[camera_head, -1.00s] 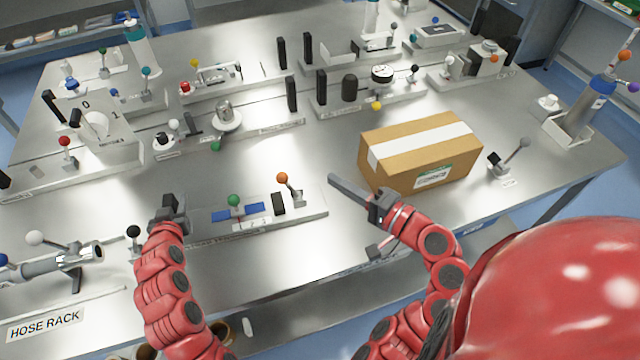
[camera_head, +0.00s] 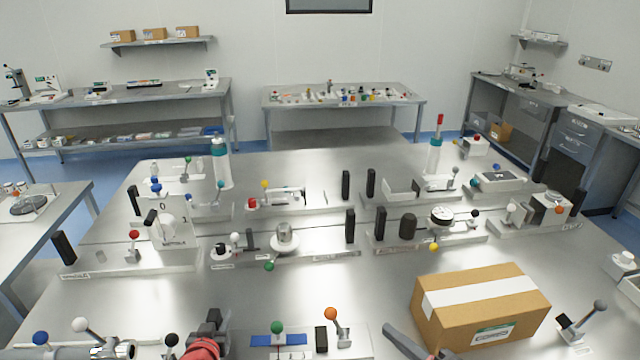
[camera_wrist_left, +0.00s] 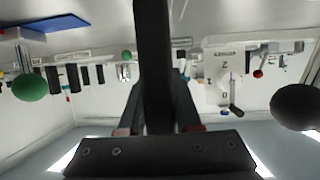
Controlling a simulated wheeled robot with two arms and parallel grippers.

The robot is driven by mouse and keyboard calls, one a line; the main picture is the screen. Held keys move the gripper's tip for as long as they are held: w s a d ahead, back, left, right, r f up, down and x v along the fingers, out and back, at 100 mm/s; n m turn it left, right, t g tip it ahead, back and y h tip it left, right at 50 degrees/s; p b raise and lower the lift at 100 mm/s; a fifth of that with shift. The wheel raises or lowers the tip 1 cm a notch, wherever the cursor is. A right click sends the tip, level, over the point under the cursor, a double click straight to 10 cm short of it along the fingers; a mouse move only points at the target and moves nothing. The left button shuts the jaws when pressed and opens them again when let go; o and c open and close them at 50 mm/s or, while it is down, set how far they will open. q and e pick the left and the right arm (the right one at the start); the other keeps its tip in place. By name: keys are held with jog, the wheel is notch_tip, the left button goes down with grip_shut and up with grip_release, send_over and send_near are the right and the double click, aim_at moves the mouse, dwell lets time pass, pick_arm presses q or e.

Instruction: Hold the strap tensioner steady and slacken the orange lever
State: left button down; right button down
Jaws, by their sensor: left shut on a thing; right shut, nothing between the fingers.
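The strap tensioner fixture (camera_head: 362,348) lies at the bottom centre of the head view, cut by the lower edge. It carries a blue strap (camera_head: 263,340), a green-knobbed lever (camera_head: 277,327), a black post (camera_head: 321,338) and an orange-knobbed lever (camera_head: 331,314), which leans. My left gripper (camera_head: 208,328) is just left of the strap, shut on a dark upright bar (camera_wrist_left: 152,45), which runs between its fingers in the left wrist view. The green knob also shows there (camera_wrist_left: 30,87). My right gripper (camera_head: 404,341) is shut and empty, right of the orange lever and apart from it.
A taped cardboard box (camera_head: 480,310) stands close to the right of my right gripper. A black-knobbed lever (camera_head: 171,341) is just left of my left gripper. Rows of other fixtures stand behind, such as a round knob (camera_head: 285,238). Bare bench lies between them.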

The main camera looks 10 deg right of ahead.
pick_arm(q)
jog(key=shift+d+f, duration=0.1)
jog(key=shift+f, duration=0.05)
jog(key=c, duration=0.5)
grip_release()
jog(key=shift+w, duration=0.15)
jog(key=shift+r, duration=0.25)
notch_tip(320, 180, up, 10)
jog(key=shift+r, duration=0.1)
